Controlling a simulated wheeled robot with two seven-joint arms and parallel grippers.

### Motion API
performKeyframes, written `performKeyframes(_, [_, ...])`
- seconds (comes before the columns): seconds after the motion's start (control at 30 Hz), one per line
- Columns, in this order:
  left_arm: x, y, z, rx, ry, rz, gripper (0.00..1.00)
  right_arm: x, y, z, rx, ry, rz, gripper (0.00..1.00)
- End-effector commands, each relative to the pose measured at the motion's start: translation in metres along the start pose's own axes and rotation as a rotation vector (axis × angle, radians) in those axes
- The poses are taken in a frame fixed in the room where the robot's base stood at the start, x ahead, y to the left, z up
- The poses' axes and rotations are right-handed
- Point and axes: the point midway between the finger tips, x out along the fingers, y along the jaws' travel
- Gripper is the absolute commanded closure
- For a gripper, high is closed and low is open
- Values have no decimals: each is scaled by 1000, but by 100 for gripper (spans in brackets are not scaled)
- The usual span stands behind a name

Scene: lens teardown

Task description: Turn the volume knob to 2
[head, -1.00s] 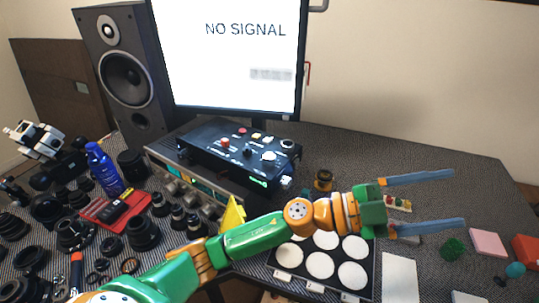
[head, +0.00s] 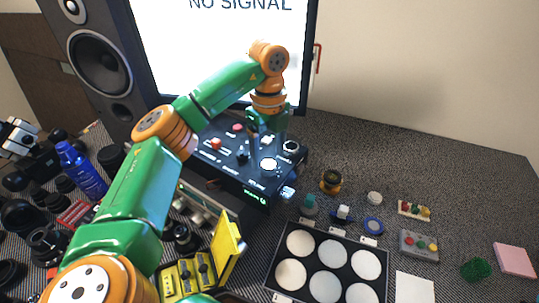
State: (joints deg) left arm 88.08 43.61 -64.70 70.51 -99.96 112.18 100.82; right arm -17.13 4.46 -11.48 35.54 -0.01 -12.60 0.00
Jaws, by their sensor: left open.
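A black control box (head: 222,160) stands below the monitor, with several knobs and buttons on its sloped top. A white round knob (head: 268,164) sits near its right front, above a small green display (head: 252,196); I take it as the volume knob, but its setting is too small to read. My left gripper (head: 266,152) points down over the box, open, its fingertips close to the white knob. I cannot tell whether they touch it. A black knob (head: 241,155) is just left of the fingers. My right gripper is out of view.
The monitor (head: 225,60) rises close behind the box, and a speaker (head: 100,60) stands at the left. A black tray with white discs (head: 297,267) lies in front right. A yellow open case (head: 228,245) is near my arm. The table at back right is clear.

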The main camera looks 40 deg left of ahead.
Motion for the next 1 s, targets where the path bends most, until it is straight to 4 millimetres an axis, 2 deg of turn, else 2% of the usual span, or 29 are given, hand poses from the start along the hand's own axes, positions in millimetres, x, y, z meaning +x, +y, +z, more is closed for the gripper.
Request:
performKeyframes(0.17, [22,0,0,1,1,1,23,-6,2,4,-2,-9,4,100])
performKeyframes(0.4, [26,0,-1,3,2,-2,23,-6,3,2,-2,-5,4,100])
performKeyframes(0.43, [26,0,-1,3,2,-2,26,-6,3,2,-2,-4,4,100])
performKeyframes(0.47, [26,0,-1,3,2,-2,34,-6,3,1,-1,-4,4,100])
performKeyframes(0.7, [26,0,-1,4,3,-2,99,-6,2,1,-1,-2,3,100])
performKeyframes(1.0, [26,0,-1,35,3,-2,100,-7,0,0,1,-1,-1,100])
